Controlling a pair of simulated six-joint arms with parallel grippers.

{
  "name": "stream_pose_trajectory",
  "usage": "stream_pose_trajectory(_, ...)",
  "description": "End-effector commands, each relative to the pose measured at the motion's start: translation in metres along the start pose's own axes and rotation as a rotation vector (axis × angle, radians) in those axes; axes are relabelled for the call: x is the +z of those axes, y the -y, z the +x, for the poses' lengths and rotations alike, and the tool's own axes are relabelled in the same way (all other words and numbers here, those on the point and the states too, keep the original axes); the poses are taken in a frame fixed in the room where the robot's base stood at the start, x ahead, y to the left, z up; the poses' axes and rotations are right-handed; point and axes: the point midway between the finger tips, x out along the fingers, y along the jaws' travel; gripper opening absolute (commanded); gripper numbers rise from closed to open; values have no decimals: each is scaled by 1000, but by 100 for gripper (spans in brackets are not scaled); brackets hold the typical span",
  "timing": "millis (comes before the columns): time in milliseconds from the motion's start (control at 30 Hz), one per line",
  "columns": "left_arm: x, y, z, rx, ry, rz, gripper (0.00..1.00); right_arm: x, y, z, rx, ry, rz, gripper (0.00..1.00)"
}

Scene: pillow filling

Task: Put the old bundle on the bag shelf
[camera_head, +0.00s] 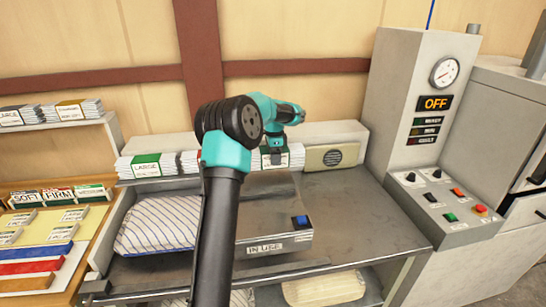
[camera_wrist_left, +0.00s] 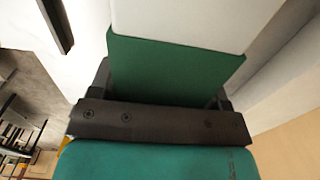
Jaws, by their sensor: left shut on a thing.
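My left arm reaches over the bench, and its gripper (camera_head: 276,154) points down at the back ledge (camera_head: 345,132). It is shut on a white bag bundle (camera_head: 296,157) with a green band and a label. In the left wrist view the green band (camera_wrist_left: 172,72) and white bags fill the space between the fingers. The bundle is in line with a green-banded bundle marked LARGE (camera_head: 147,166) and another white bundle (camera_head: 190,162). I cannot tell whether the held bundle rests on the surface. My right gripper is not in view.
A tray marked IN USE (camera_head: 264,249) with a blue button is in front. A striped pillow (camera_head: 158,224) lies left of my arm. A wall shelf (camera_head: 60,124) at upper left holds more bundles. A speaker-like box (camera_head: 331,157) and a control cabinet marked OFF (camera_head: 409,90) stand right.

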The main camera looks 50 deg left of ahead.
Motion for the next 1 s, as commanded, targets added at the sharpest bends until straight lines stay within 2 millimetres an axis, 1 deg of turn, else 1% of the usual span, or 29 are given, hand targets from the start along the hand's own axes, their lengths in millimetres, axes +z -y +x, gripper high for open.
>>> stream_pose_trajectory(33, -1, 8, 1, -2, -1, -1, 32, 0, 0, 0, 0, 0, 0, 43)
stream_pose_trajectory(100, -3, 16, 2, -2, -1, -1, 32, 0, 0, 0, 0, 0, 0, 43)
stream_pose_trajectory(400, -8, 48, 4, -2, -1, -1, 32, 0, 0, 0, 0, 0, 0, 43)
stream_pose_trajectory(567, -9, 54, 5, -1, -1, 0, 32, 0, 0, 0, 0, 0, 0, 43)
stream_pose_trajectory(867, -9, 55, 4, -1, -1, 0, 32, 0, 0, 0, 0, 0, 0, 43)
stream_pose_trajectory(1000, -9, 58, 5, -2, -1, 0, 32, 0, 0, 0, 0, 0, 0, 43)
